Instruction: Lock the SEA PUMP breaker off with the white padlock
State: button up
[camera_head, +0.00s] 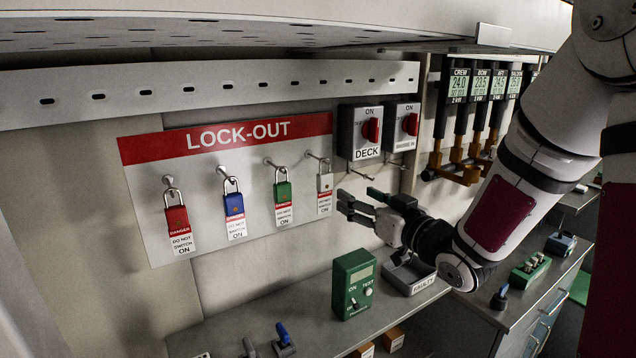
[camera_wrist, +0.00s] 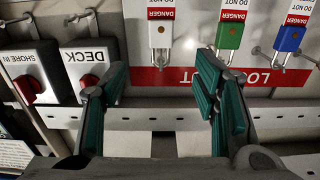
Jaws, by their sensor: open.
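The white padlock (camera_head: 325,182) hangs by its shackle on the rightmost hook of the LOCK-OUT board, with a danger tag. It also shows in the wrist view (camera_wrist: 160,34), upside down at top centre. My gripper (camera_head: 352,206) is in front of and a little below and right of it in the head view. In the wrist view my gripper (camera_wrist: 160,103) is open, its green-padded fingers left and right of the padlock's column, with nothing between them. No breaker labelled SEA PUMP can be read. The DECK breaker (camera_head: 360,131) and SHORE IN breaker (camera_head: 402,125) have red knobs.
Red (camera_head: 177,221), blue (camera_head: 234,206) and green (camera_head: 283,191) padlocks hang left of the white one. Below are a bench (camera_head: 240,330), a green tester (camera_head: 353,283) and a FAULTY tray (camera_head: 411,272). A slotted rail (camera_head: 220,92) runs above the board.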

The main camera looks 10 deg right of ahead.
aim_at(327, 176)
jog(key=x, duration=0.8)
jog(key=shift+r+p+x, duration=0.15)
jog(key=shift+x, duration=1.25)
jog(key=shift+r+p+x, duration=0.15)
jog(key=shift+x, duration=1.2)
jog(key=shift+a, duration=0.1)
grip_shut()
